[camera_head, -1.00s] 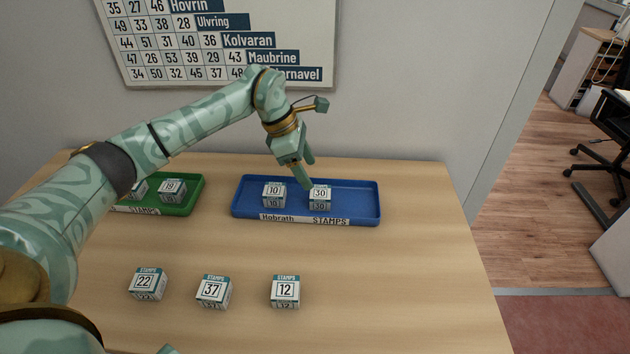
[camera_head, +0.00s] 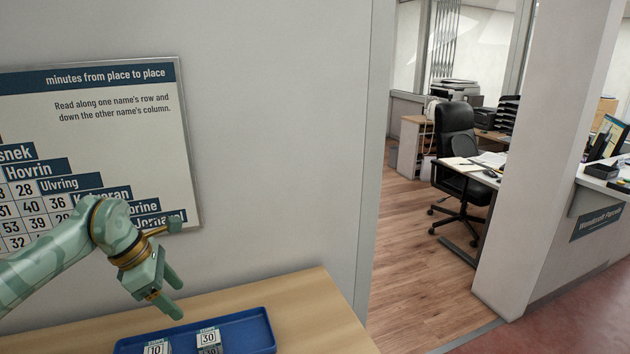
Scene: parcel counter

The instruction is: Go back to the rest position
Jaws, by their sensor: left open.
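My left gripper (camera_head: 172,296) is open and empty. In the head view it hangs in front of the wall, above the blue tray (camera_head: 253,334) at the lower left. Its fingers point down and to the right. Two stamp boxes are partly seen in the tray: one marked 10 (camera_head: 156,348) and one marked 30 (camera_head: 207,338). The fingers appear apart from both boxes. The picture's lower edge cuts off the tray's front. My right gripper is not in view.
A wall chart (camera_head: 110,120) of minutes between places hangs behind my left arm. The wooden counter (camera_head: 310,300) has bare room right of the tray. Beyond the wall are an office chair (camera_head: 457,160), desks and a white pillar (camera_head: 540,150).

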